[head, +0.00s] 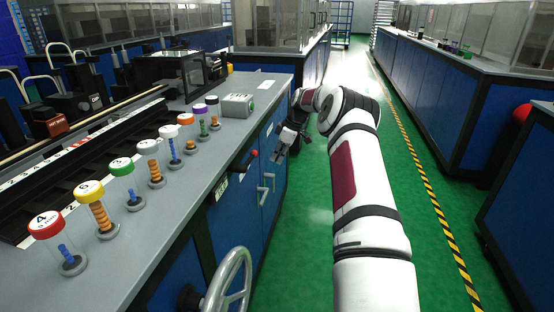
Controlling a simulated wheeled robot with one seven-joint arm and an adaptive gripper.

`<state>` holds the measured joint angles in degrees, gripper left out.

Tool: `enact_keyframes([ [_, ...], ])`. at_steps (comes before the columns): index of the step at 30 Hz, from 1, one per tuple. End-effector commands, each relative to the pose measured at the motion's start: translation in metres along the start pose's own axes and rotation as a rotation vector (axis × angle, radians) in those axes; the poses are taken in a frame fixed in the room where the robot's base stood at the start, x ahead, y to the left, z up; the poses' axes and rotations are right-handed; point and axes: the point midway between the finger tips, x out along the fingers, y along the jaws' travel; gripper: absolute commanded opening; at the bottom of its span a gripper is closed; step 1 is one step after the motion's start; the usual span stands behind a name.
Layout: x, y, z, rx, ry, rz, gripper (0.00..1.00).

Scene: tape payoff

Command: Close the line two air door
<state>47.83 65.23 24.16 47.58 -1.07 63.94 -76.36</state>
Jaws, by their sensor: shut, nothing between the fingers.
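My gripper (280,152) is at the end of my white arm, in the middle of the head view. It is shut and empty, pointing down beside the front of the left workbench. Blue cabinet doors (249,222) with pale handles (262,195) are in that front, below and left of my gripper. A black lever with a red knob (254,153) sticks out above them, to the left of my gripper and apart from it. A white label (220,187) is left of the lever. I cannot read which door is line two's air door or tell whether it stands open.
A grey handwheel (230,283) juts out at the near left. Several colour-capped tubes (122,168) and a grey box (237,105) stand on the grey worktop (205,165). The green aisle floor (305,255) is open, with blue cabinets (440,92) along its right side.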

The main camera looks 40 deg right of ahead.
Motion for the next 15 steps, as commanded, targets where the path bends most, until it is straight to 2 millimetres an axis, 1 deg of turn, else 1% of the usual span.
enact_keyframes([
  [1,-0.007,0.000,-0.001,-0.001,0.001,0.000,0.00],
  [8,-0.039,0.000,0.001,0.001,-0.001,0.001,0.00],
  [12,-0.062,0.000,0.001,0.000,-0.002,0.002,0.00],
  [15,-0.075,0.000,0.001,0.000,-0.002,0.000,0.00],
])
